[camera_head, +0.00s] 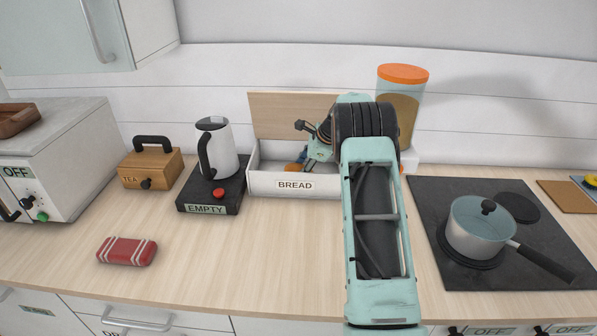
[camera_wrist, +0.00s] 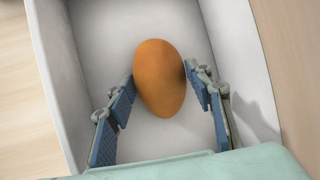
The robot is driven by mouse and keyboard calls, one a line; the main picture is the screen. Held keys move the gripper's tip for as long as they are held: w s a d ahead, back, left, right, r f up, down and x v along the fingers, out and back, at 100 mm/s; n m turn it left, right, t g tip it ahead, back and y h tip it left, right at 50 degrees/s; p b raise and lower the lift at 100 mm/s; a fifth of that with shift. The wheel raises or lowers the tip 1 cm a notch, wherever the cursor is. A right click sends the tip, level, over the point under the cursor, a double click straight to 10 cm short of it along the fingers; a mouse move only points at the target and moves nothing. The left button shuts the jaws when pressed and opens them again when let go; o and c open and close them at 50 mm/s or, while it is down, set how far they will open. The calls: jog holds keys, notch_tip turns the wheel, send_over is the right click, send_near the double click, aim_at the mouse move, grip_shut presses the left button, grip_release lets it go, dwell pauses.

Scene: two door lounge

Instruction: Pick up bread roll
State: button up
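The bread roll (camera_wrist: 158,77) is an orange-brown oval lying on the white floor inside the bread box. The bread box (camera_head: 295,186) is white, labelled BREAD, with its wooden lid (camera_head: 290,115) raised at the back. My gripper (camera_wrist: 160,88) reaches down into the box, its blue-padded fingers on either side of the roll. The fingers are apart and the roll lies between their tips. The left tip is very near or touching the roll; I cannot tell whether either finger presses on it. In the head view my arm hides the right part of the box, and the roll is mostly hidden.
A white kettle (camera_head: 218,146) on a dark base labelled EMPTY (camera_head: 206,209) stands left of the box. An orange-lidded jar (camera_head: 402,75) stands behind my arm. A pot (camera_head: 478,232) sits on the stove at right. The counter (camera_head: 240,260) in front is mostly clear, with a red striped packet (camera_head: 127,251) at left.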

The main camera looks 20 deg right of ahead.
jog(key=c, duration=0.7)
